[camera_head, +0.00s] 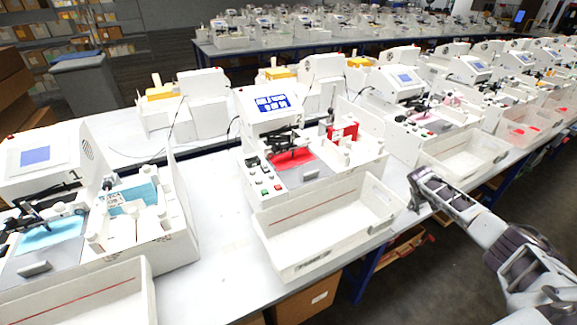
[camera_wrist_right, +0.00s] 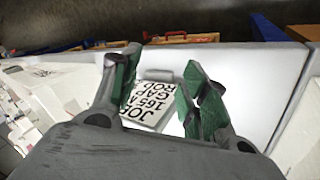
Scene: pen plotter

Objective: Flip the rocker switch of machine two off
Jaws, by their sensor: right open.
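A white pen plotter (camera_head: 270,105) with a lit blue display stands at the middle of the head view. It is probably machine two, as the plotter to its left (camera_head: 40,160) bears a 1. Its front panel (camera_head: 266,184) has small green and red buttons and dark parts; I cannot tell which is the rocker switch. My right gripper (camera_head: 415,190) is right of this plotter, by the table's edge, apart from the panel. In the wrist view the right gripper (camera_wrist_right: 160,92) is open, its green-padded fingers around no object. A printed label (camera_wrist_right: 160,92) shows beyond them. My left gripper is out of view.
A white tray (camera_head: 345,240) lies in front of the middle plotter, between its panel and the table's front edge. More plotters (camera_head: 400,85) and trays (camera_head: 470,160) line the table to the right.

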